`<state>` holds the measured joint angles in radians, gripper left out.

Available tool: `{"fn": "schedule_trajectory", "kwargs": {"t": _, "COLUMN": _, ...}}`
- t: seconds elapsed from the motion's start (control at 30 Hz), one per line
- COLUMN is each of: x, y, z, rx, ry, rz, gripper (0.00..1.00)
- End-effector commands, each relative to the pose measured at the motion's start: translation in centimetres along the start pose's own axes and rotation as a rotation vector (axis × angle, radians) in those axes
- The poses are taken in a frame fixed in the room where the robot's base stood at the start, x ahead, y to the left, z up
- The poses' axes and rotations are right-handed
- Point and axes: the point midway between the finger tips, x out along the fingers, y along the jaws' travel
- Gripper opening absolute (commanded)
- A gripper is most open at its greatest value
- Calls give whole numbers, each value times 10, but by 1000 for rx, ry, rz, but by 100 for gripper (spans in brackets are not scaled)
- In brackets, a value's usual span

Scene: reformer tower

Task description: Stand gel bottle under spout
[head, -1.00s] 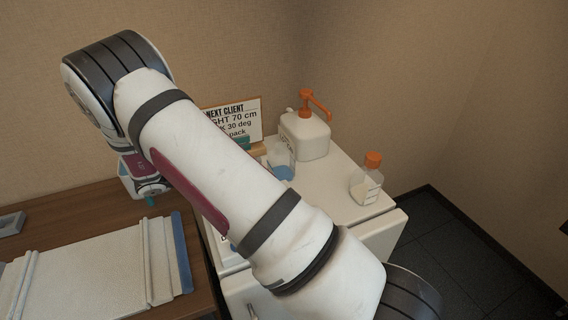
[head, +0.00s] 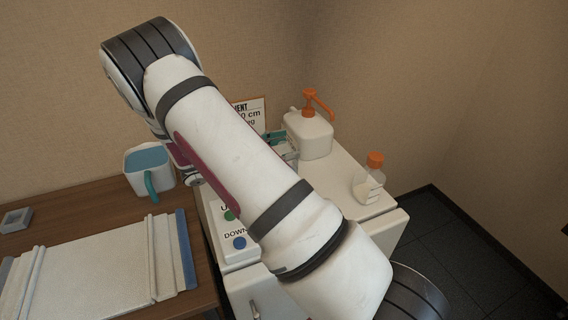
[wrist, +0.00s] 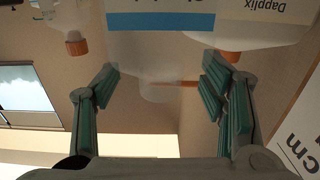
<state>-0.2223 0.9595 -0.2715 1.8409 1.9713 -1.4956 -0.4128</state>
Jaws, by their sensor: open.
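A clear bottle with a white and blue label (wrist: 155,20) hangs upside down in the inverted wrist view, its pale cap (wrist: 155,92) between my fingers' lines. I take it for the gel bottle; in the head view it is mostly hidden behind my arm and fingers. My gripper (wrist: 160,100) is open, with its teal pads on either side and apart from the cap. In the head view its teal fingers (head: 280,137) show by the white jug (head: 310,136). The jug has an orange pump with a spout (head: 320,101).
A clear bottle with an orange cap (head: 375,160) stands on the white cabinet top (head: 335,185), right of the jug. A sign (head: 256,112) stands behind. A white tub with a teal handle (head: 148,160) sits on the wooden table (head: 95,205).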

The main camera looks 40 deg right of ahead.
Motion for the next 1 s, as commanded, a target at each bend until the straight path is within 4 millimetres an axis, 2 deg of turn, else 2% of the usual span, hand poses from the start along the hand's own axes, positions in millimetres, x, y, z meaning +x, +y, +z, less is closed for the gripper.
{"fn": "schedule_trajectory", "kwargs": {"t": 0.07, "x": 0, "y": 0, "z": 0, "rx": 0, "ry": 0, "rz": 0, "gripper": 63}}
{"fn": "schedule_trajectory", "kwargs": {"t": 0.33, "x": -1, "y": 0, "z": 0, "rx": 0, "ry": -1, "rz": 0, "gripper": 2}}
{"fn": "schedule_trajectory", "kwargs": {"t": 1.0, "x": -1, "y": 1, "z": -1, "rx": -7, "ry": -6, "rz": 0, "gripper": 0}}
